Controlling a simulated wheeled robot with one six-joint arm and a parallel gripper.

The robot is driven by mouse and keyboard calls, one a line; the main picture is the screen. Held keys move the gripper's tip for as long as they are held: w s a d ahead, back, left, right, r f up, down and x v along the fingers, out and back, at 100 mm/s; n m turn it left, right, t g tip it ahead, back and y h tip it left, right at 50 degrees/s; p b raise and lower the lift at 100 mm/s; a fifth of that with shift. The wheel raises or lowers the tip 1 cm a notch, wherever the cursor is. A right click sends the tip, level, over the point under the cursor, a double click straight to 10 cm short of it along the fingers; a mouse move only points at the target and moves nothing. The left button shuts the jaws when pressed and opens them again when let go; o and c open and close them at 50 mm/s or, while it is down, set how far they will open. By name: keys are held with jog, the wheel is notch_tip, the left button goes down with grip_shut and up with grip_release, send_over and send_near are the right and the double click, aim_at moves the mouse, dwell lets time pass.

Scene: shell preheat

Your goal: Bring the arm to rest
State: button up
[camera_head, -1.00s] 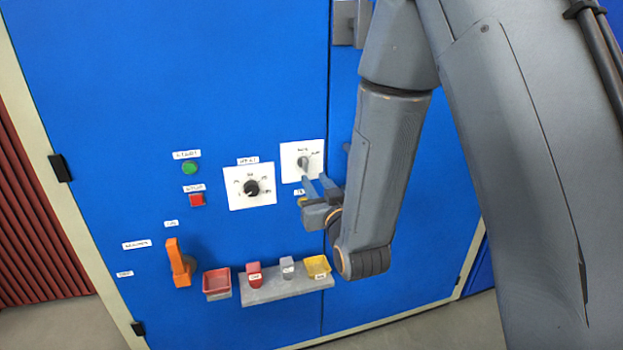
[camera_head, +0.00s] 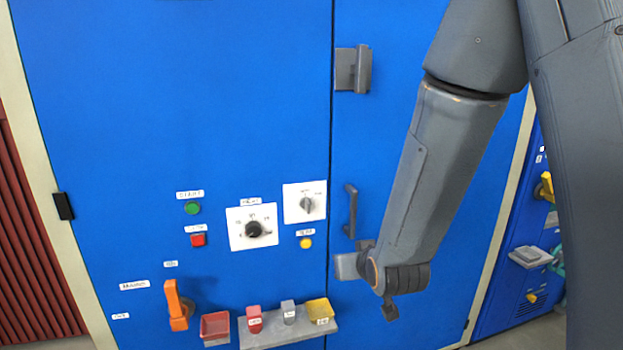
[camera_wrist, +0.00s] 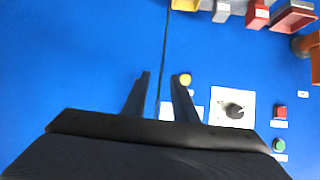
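My arm hangs in front of the right door of a blue cabinet (camera_head: 150,120). My gripper (camera_wrist: 162,76) is open in the wrist view, with its two fingers apart and nothing between them. In the head view its body shows beside the cabinet's door seam, below and right of a selector switch (camera_head: 306,204) on a white plate. The gripper is clear of the selector, the black dial (camera_head: 254,230) and the yellow button (camera_head: 306,243).
A door handle (camera_head: 350,210) is close above my gripper, and a latch (camera_head: 352,70) is higher up. A grey shelf (camera_head: 285,335) with a red item, a grey item and a yellow tray (camera_head: 320,310) is below left. A red bin (camera_head: 215,327) and orange lever (camera_head: 177,305) are farther left.

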jog(key=s+d+m+g+h, duration=0.1)
jog(key=s+d+g, duration=0.4)
jog(key=s, duration=0.6)
jog(key=s+d+f+m+g+h, duration=0.1)
jog(key=s+d+g, duration=0.4)
jog(key=s, duration=0.6)
jog(key=shift+f+g, duration=0.2)
jog(key=shift+g, duration=0.2)
